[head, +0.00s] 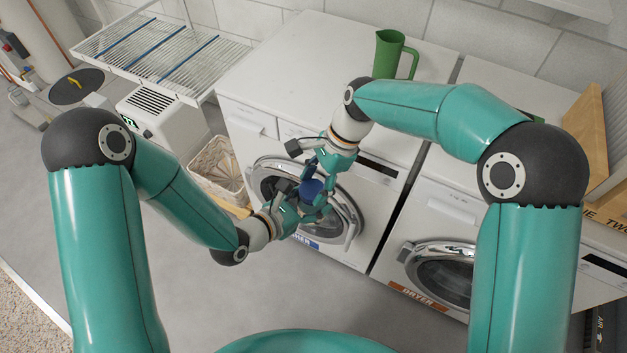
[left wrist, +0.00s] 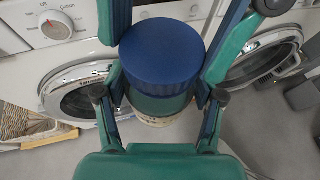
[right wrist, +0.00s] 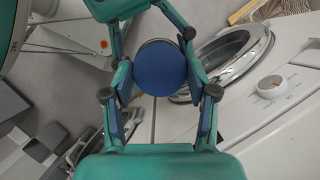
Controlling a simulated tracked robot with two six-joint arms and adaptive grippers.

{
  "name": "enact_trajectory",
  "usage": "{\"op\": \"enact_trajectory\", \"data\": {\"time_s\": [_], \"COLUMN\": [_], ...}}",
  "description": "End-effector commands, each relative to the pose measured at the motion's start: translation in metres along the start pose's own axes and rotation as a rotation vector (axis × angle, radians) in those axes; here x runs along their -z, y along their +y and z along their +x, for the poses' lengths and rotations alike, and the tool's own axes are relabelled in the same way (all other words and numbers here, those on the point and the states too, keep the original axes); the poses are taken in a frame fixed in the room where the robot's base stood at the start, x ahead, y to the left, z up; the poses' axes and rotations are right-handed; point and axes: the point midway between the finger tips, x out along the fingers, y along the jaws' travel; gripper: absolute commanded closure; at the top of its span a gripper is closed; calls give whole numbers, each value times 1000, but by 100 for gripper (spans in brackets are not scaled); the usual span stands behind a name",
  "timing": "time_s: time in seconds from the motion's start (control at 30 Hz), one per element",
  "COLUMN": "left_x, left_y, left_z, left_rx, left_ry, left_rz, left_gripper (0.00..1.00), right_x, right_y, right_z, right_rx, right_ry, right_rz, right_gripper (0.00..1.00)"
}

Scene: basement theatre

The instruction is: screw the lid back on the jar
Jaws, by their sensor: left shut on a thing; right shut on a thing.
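The jar (left wrist: 158,106) shows in the left wrist view as a greenish body with a pale band low down. The blue ribbed lid (left wrist: 163,55) is at its top, in line with it. In the right wrist view the lid (right wrist: 160,68) faces the camera and hides most of the jar. In the head view the lid (head: 311,188) is a small blue shape between the grippers. My left gripper (head: 303,207) is shut on the jar. My right gripper (head: 313,172) comes from above and is shut on the lid. I cannot tell how far the thread is engaged.
A green jug (head: 388,54) stands on the worktop. A basket (head: 215,165) and a drying rack (head: 160,50) are left. Grey floor is clear in front.

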Motion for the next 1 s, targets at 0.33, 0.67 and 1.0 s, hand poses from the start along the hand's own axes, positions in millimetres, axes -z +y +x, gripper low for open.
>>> {"op": "enact_trajectory", "data": {"time_s": [0.33,0.67,1.0], "left_x": [0,0,0], "left_y": [-1,-1,-1], "left_z": [0,0,0], "left_rx": [2,3,3], "left_ry": [-1,-1,-1], "left_rz": [1,2,2], "left_gripper": [100,100,100], "right_x": [-2,-3,-3], "right_y": [5,3,3], "right_z": [1,1,1], "right_rx": [275,339,338], "right_ry": [21,14,15], "right_rz": [641,782,781], "right_gripper": [52,52,17]}}
